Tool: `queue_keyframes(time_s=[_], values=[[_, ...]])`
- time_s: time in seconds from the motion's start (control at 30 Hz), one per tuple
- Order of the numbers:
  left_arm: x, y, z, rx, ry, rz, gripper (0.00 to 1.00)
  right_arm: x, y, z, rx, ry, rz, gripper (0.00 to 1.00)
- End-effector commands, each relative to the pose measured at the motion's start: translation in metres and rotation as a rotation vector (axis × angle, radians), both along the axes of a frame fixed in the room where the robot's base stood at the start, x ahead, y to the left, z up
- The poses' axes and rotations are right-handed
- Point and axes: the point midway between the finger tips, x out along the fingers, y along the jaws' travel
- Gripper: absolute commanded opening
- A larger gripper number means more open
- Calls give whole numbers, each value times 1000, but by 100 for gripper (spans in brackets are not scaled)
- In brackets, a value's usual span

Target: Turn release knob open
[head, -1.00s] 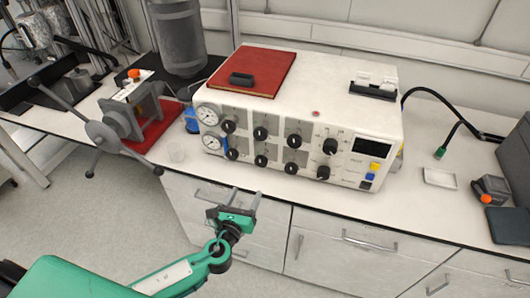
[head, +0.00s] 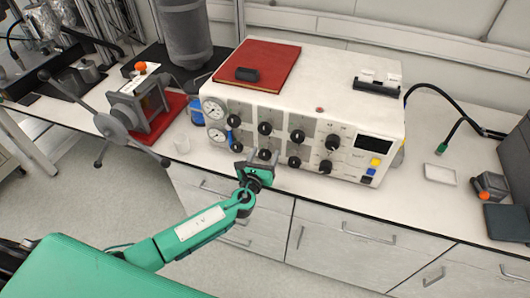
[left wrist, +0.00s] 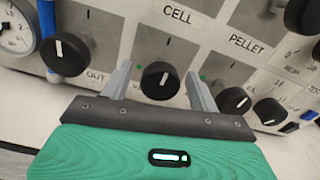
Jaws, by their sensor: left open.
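The white control unit (head: 350,110) stands on the bench with rows of black knobs on its front. I cannot read a release label in either view. My left gripper (head: 262,157) is open in front of the lower row. In the left wrist view, its two grey fingers (left wrist: 158,74) stand apart on either side of a black knob (left wrist: 158,82) below the word CELL. The knob's white mark points up and slightly right. I cannot tell whether the fingers touch it. More knobs sit at right, near the word PELLET (left wrist: 250,45). My right gripper is not in view.
Pressure gauges (head: 214,108) are at the unit's left end. A red book (head: 257,65) lies on top. A grey press with long spoke handles (head: 115,126) stands to the left. A small white tray (head: 440,174) lies to the right. Cabinet drawers are below.

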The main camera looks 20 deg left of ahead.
Motion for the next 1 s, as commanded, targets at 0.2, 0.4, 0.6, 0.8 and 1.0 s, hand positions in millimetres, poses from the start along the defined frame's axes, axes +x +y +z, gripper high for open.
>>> queue_keyframes(time_s=[0.2,0.4,0.6,0.8,1.0], values=[[7,-1,0,0,0,0,61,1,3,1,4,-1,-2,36],[7,0,0,0,0,0,57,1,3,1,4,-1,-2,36],[7,0,0,0,0,0,18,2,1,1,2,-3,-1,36],[6,0,-1,-7,0,1,17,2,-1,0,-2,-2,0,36],[6,0,-3,-66,3,1,17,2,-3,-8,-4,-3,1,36]])
